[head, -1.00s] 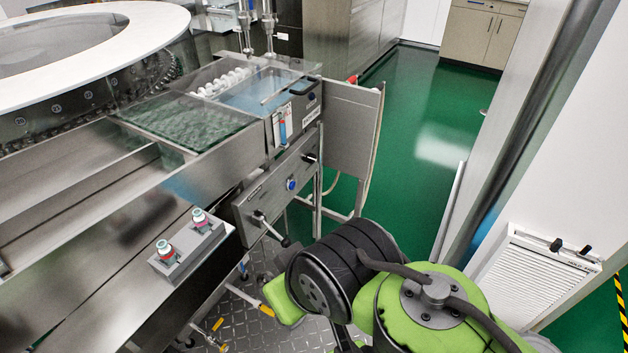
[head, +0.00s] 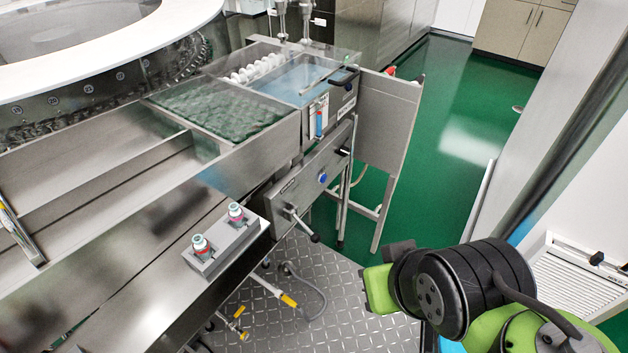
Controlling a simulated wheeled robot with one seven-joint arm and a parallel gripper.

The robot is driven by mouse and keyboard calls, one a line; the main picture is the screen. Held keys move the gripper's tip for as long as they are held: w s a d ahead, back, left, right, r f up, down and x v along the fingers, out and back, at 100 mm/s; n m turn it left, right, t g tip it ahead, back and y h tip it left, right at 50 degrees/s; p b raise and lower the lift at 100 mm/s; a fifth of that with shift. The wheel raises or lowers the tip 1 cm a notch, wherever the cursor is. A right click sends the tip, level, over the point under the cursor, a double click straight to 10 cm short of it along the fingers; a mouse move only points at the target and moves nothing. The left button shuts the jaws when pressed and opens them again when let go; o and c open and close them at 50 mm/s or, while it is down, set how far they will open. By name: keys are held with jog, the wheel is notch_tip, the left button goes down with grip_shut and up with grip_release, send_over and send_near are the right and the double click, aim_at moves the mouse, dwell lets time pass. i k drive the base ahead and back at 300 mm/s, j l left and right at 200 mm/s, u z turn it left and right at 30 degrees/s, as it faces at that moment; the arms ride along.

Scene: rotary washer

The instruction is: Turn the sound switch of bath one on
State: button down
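A rotary washer fills the left of the head view. Two open baths sit on its near side: one with blue water (head: 283,82) and one with a greenish, textured surface (head: 215,107). Below them is a steel front panel (head: 305,178) with a round blue switch (head: 322,177), a black-tipped lever (head: 303,224) and a dark handle near its upper right end. I cannot read the panel label or tell the switch's position. My green and black arm is at the lower right, apart from the panel. My gripper's fingers cannot be made out.
A grey box with two capped vials (head: 234,213) sits on the washer's near ledge. A steel side plate (head: 388,120) stands right of the baths. Pipes and yellow-handled valves (head: 289,299) are low under the washer. The green floor (head: 455,110) behind is open.

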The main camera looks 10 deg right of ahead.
aim_at(344, 150)
jog(key=i+l, duration=0.15)
jog(key=i, duration=0.35)
jog(key=i+l, duration=0.1)
jog(key=i, duration=0.4)
jog(key=z, duration=0.05)
